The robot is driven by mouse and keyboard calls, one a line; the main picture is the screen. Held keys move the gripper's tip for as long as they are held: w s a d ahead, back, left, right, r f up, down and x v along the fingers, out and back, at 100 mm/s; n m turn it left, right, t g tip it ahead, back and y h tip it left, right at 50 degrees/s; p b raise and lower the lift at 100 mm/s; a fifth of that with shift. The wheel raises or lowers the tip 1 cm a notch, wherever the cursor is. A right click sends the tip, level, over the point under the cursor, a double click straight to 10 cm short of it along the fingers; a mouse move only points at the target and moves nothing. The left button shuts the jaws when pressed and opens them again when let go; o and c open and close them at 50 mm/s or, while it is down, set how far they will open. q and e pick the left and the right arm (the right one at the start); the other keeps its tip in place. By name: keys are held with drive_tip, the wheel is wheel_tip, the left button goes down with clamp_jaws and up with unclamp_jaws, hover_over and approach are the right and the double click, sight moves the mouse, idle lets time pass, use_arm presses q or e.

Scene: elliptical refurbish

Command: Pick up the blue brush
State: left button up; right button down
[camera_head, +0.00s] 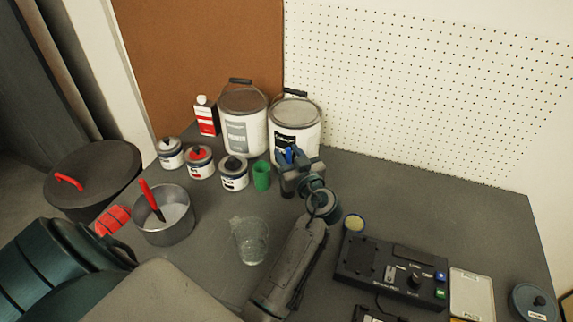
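A small blue piece, which looks like part of the blue brush (288,155), shows between the fingertips of my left gripper (290,157). The rest of the brush is hidden by the gripper. The gripper is just in front of the white paint bucket (308,142) on the right. The fingers look close around the blue piece, but I cannot tell whether they are shut on it. My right gripper is not in view.
A metal pot (170,233) holds a red brush (149,196). A green cup (262,176), small paint cans (234,184) and another bucket (240,138) stand nearby. A glass beaker (249,240) is nearer, and a black control box (390,270) is at right. The back-right tabletop is clear.

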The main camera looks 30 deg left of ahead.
use_arm(q)
drive_tip(key=shift+w+a+f, duration=0.15)
drive_tip(key=shift+a, duration=0.15)
drive_tip(key=shift+d, duration=0.2)
drive_tip(key=c, duration=0.4)
clamp_jaws()
